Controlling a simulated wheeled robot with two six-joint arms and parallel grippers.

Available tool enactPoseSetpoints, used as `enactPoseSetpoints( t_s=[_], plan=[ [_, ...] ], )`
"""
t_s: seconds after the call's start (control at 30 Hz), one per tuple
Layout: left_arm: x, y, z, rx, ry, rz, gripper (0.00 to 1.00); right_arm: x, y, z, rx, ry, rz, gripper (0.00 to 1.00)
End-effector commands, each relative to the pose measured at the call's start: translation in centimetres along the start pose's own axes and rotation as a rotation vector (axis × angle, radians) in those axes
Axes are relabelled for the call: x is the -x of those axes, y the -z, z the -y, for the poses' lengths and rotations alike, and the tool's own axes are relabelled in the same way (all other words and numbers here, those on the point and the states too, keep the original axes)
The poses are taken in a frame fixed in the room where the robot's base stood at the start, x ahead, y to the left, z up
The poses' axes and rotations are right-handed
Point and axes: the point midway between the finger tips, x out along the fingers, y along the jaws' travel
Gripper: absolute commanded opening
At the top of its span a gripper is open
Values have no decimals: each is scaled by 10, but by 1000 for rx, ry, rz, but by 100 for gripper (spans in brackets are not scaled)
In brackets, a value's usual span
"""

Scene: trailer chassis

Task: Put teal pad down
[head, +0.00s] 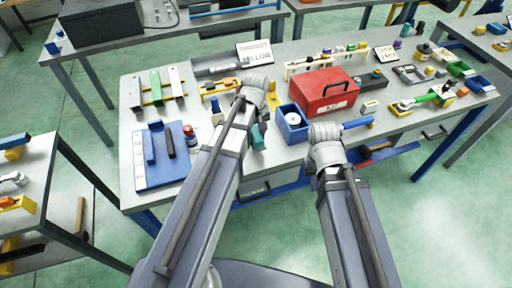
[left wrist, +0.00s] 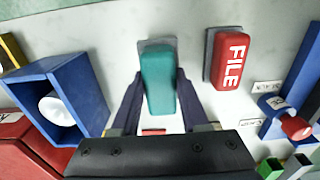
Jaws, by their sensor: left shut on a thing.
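The teal pad (left wrist: 158,82) is between the two dark fingers of my left gripper (left wrist: 152,100) in the left wrist view. The gripper is shut on it. A grey piece shows behind the pad's far end, over the pale table top; I cannot tell whether the pad touches the table. In the head view, the teal pad (head: 258,136) shows beside my left forearm, which hides most of the gripper. My right wrist is near the blue bin; its fingers are hidden.
A blue open bin (head: 291,123) and a red toolbox (head: 324,90) stand right of the teal pad. A blue board (head: 161,176) lies on the table's left part, and a small red-topped thing (head: 189,132) is near it. Signs and tools fill the back.

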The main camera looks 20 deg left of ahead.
Motion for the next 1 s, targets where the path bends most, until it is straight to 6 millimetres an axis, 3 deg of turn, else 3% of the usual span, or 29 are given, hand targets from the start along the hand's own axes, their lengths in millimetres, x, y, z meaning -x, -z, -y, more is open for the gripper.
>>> enactPoseSetpoints(
  t_s=[0.17,0.5,0.93,0.97,1.0],
  plan=[
    [-2,0,0,0,0,0,0,-2,0,0,0,0,0,0],
    [-39,0,0,0,0,0,0,-39,2,4,0,0,0,0],
    [-42,0,0,0,0,0,0,-41,2,4,0,0,0,0],
    [-40,0,0,0,0,0,47,-40,2,4,0,0,0,0],
    [-40,0,0,0,0,0,51,-40,2,4,0,0,0,0]
  ],
)
